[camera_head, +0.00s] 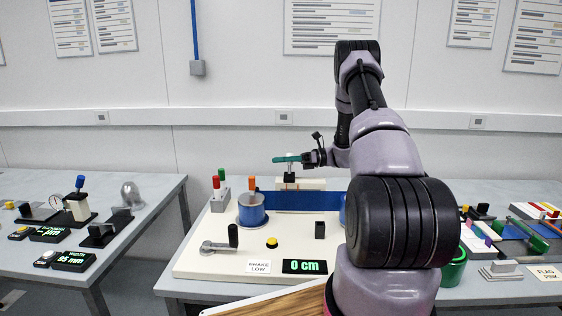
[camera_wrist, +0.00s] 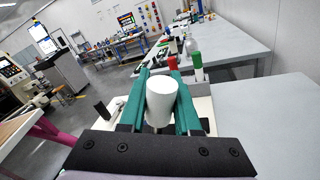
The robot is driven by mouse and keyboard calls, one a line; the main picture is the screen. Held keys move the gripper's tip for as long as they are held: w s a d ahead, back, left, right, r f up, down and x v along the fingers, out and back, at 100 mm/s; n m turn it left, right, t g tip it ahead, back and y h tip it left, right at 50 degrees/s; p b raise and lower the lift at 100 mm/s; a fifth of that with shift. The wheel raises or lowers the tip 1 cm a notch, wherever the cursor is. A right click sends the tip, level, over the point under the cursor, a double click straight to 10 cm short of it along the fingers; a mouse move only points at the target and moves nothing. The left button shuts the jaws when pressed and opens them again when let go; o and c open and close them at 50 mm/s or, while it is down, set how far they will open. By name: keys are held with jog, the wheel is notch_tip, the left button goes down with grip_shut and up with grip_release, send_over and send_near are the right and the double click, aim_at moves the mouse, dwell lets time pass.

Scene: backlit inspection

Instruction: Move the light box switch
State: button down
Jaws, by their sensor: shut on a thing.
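My gripper (camera_head: 282,159) reaches in from the right, with its green fingers above the back of the white board (camera_head: 200,262). In the wrist view the fingers (camera_wrist: 161,100) are shut on a white cylindrical knob (camera_wrist: 161,96), one finger on each side. In the head view the knob (camera_head: 291,154) stands on a dark stem over a white box (camera_head: 314,184) with a small red mark. The knob looks upright. The fingers hide part of it, and I cannot tell its switch position. No label names the light box.
A blue pot (camera_head: 252,212) with an orange-topped handle, a black-knobbed lever (camera_head: 221,246), a yellow button (camera_head: 272,242), and a "0 cm" display (camera_head: 304,267) are on the board. Red and green knobs (camera_wrist: 195,60) stand beyond the fingertips. My arm hides the board's right side.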

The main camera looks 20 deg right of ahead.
jog(key=shift+s+a+r+n+h, duration=0.15)
jog(key=shift+s+n+h, duration=0.35)
jog(key=shift+n, duration=0.6)
jog(key=shift+s+a+n, duration=0.3)
jog(key=shift+s+n, duration=0.45)
jog(key=shift+n, duration=0.35)
jog(key=shift+s+a+f+n+t+h, duration=0.15)
jog(key=shift+s+n+h, duration=0.15)
jog(key=shift+n, duration=0.4)
jog(key=shift+s+a+f+n+t+h, duration=0.2)
jog(key=shift+s+n, duration=0.25)
jog(key=shift+n, duration=0.25)
jog(key=shift+s+a+f+n+t+h, duration=0.1)
jog(key=shift+s+a+n+t+h, duration=0.2)
jog(key=shift+n, duration=0.4)
jog(key=shift+d, duration=0.15)
jog(key=c, duration=0.6)
grip_release()
jog(key=shift+d, duration=0.1)
jog(key=v, duration=1)
jog(key=shift+d+f, duration=0.1)
jog(key=shift+d, duration=0.25)
jog(key=shift+s, duration=0.1)
